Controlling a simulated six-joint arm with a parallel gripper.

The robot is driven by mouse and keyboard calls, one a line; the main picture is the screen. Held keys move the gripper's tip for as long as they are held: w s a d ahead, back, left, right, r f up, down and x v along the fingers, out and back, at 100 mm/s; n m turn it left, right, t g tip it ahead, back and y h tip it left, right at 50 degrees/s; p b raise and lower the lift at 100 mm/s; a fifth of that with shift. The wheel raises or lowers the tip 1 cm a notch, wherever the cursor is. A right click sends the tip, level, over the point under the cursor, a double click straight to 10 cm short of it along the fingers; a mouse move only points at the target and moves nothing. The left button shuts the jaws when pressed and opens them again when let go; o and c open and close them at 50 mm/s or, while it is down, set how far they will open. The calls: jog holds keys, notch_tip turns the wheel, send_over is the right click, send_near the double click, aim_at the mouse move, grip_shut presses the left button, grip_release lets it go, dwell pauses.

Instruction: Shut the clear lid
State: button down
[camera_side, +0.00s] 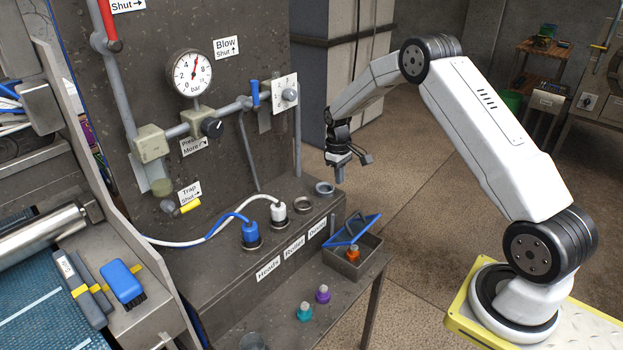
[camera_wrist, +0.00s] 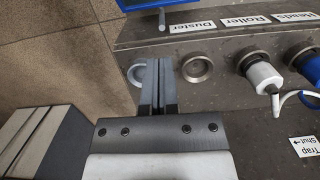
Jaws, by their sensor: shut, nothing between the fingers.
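The clear lid (camera_side: 370,219) has a blue frame and stands open, tilted up over a small grey box (camera_side: 376,253) on the lower bench. An orange-topped object (camera_side: 352,254) sits in the box. In the wrist view only the lid's blue edge (camera_wrist: 185,4) shows at the top, with a short grey pin below it. My gripper (camera_side: 340,180) is shut and empty, above the bench's right end, higher than the lid and apart from it. In the wrist view my gripper (camera_wrist: 168,62) points down near an empty grey ring.
A blue plug (camera_side: 250,232) and a white plug (camera_side: 278,211) with hoses stand in sockets left of my gripper. Teal (camera_side: 304,312) and purple (camera_side: 322,294) bottles stand on the lower bench. A dark panel with pipes and a gauge (camera_side: 192,73) rises behind.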

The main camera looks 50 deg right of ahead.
aim_at(364, 228)
jog(key=shift+s+f, duration=0.65)
jog(key=shift+f, duration=0.85)
jog(key=shift+s+f, duration=0.6)
jog(key=shift+f, duration=0.95)
jog(key=shift+s+f, duration=0.65)
jog(key=shift+f, duration=0.85)
jog(key=shift+s+f+t, duration=0.2)
jog(key=shift+s+t, duration=0.5)
jog(key=shift+s+f+t, duration=0.35)
jog(key=shift+s+t, duration=0.35)
jog(key=shift+s, duration=0.05)
jog(key=shift+s+a+f, duration=0.1)
jog(key=shift+s+f, duration=0.5)
jog(key=shift+s, duration=0.2)
jog(key=shift+s+f, duration=0.55)
jog(key=shift+s, duration=0.25)
jog(key=shift+s+f, duration=0.75)
jog(key=shift+f, duration=0.2)
jog(key=shift+r, duration=0.1)
